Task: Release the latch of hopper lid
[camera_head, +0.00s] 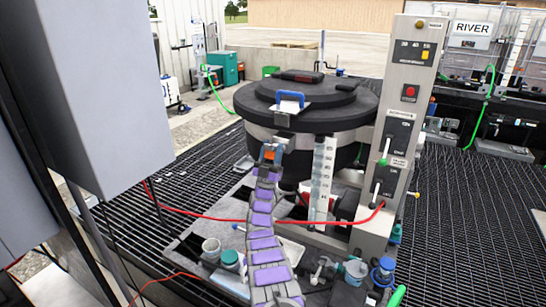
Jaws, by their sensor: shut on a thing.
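The hopper (310,160) is a large black round drum with a metal band, standing at the centre. Its stepped black lid (345,104) lies closed on top, with a blue handle (291,94) at the front. The small grey latch (282,137) sits at the front rim below the handle. My gripper (271,150), at the end of my purple-and-grey segmented arm, is at the hopper's front rim and shut on the latch. The fingertips are small here, and the exact grip on the latch is partly hidden.
A grey control panel (401,120) with switches and a red button stands close right of the hopper. A white scale strip (322,180) stands in front. A red hose (205,216) crosses the front. Open grating (470,215) lies right.

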